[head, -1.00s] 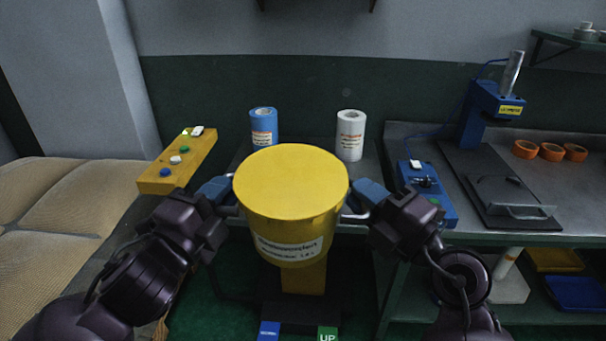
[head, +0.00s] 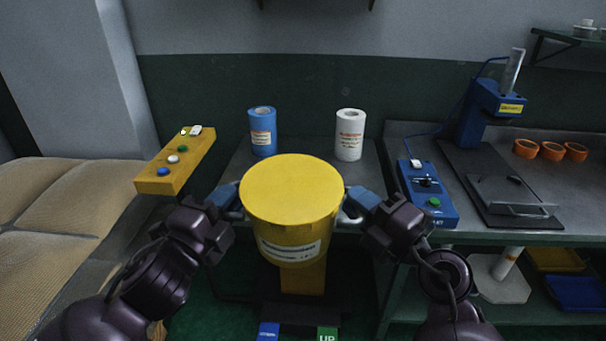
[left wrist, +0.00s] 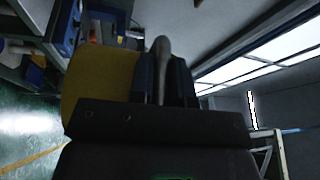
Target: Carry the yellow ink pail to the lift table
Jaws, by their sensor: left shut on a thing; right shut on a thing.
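The yellow ink pail (head: 291,195) is held upright between my two grippers in the middle of the head view, its label facing me. My left gripper (head: 229,194) is shut on the handle at the pail's left side; the left wrist view shows a pale handle (left wrist: 162,65) between its fingers. My right gripper (head: 354,197) is shut on the handle at the right side. The lift table (head: 237,166) is the dark grey top behind the pail, partly hidden by it. A blue roll (head: 263,133) and a white roll (head: 349,136) stand on its far part.
At the right is a workbench (head: 400,150) with a blue control box (head: 428,195), a blue press (head: 492,108) and orange rings (head: 551,151). Blue and green UP pedals (head: 328,334) are below.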

